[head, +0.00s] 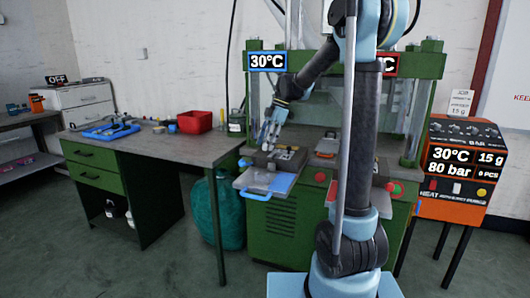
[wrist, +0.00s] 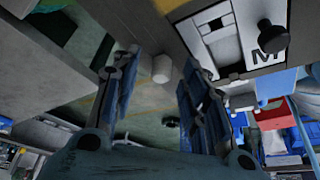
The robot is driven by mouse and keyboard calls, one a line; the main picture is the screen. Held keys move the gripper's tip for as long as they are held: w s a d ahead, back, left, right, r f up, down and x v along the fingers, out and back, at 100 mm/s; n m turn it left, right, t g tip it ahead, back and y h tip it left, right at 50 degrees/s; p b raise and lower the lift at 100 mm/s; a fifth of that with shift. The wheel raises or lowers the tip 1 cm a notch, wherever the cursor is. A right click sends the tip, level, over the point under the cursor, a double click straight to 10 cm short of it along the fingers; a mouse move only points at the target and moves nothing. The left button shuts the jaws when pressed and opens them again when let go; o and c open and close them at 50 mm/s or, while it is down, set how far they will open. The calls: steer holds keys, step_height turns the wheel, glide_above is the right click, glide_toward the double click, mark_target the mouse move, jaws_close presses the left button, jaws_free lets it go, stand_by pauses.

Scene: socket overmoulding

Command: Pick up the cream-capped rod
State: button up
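My gripper (head: 270,134) hangs fingers-down over the left plate of the green press in the head view. In the wrist view its two blue-padded fingers (wrist: 158,72) are spread apart with a gap between them. A small pale cream cylinder (wrist: 161,69) shows in that gap near the fingertips; it looks like the cap of the cream-capped rod, but its shaft is not clear. I see no finger contact with it. In the head view I cannot pick out the rod among the small parts near the gripper.
A grey plate marked M with a black knob (wrist: 272,37) lies close beside the fingers. A blue-rimmed tray (head: 264,184) juts from the press (head: 272,228). The workbench (head: 160,146) at left holds a red bin (head: 195,122) and a blue tray (head: 111,130). An orange control unit (head: 462,165) stands right.

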jaws_close()
